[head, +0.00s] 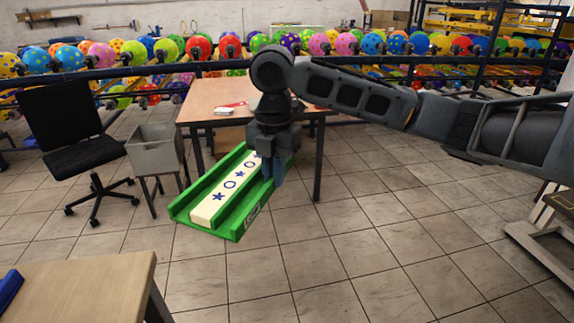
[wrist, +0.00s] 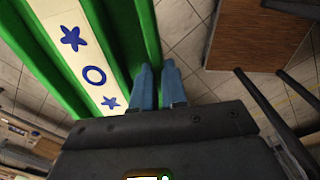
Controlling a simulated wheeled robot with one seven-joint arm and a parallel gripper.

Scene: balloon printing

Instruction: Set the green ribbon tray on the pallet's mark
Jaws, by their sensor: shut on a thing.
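The green ribbon tray (head: 236,225) is a long green trough with a cream strip down its middle, printed with blue stars and rings. It hangs in front of the wooden table in the head view, with no support visible under it. My gripper (head: 273,180) points down at its right long side. In the wrist view my two blue fingers (wrist: 159,85) are closed on the tray's green side wall (wrist: 143,30). The tray's far end is partly hidden behind my gripper in the head view. I cannot make out the pallet or its mark.
A wooden table (head: 205,98) stands behind the tray. A grey bin on legs (head: 155,148) and a black chair (head: 65,125) are to the left. Another table (head: 85,290) fills the front left corner. A pale frame (head: 535,240) stands at the right edge. The middle floor is clear.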

